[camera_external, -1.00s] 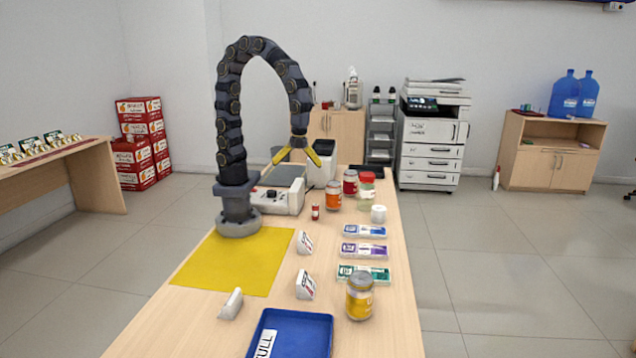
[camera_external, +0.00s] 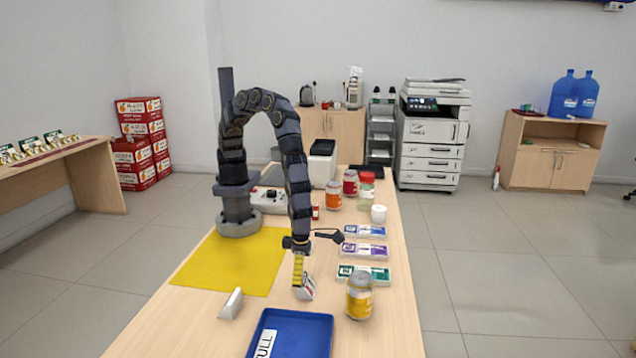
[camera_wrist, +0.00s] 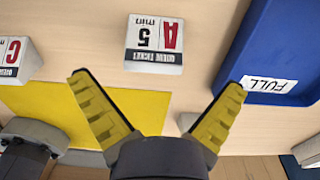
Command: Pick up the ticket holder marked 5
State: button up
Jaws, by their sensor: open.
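The ticket holder marked 5 (camera_wrist: 153,46) is a small white wedge with a red "A", a black "5" and a "QUEUE TICKET" strip, upside down in the wrist view. It lies just beyond my open fingertips, between their lines and apart from them. In the external view the holder (camera_external: 307,291) stands near the blue tray, partly behind my finger. My gripper (camera_wrist: 158,82) has two yellow ribbed fingers spread wide and empty. In the external view my gripper (camera_external: 298,270) hangs low, pointing down by this holder.
A holder marked C (camera_wrist: 14,58) sits left in the wrist view. A blue tray (camera_external: 318,320) with a FULL label is close by. Another white holder (camera_external: 231,304) stands near the yellow mat (camera_external: 235,262). A yellow jar (camera_external: 360,300) and flat packs (camera_external: 364,274) stand right.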

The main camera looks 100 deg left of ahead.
aim_at(303, 284)
jog(key=f, duration=0.5)
jog(key=shift+a+f, duration=0.1)
jog(key=shift+a, duration=0.3)
jog(key=c, duration=1.1)
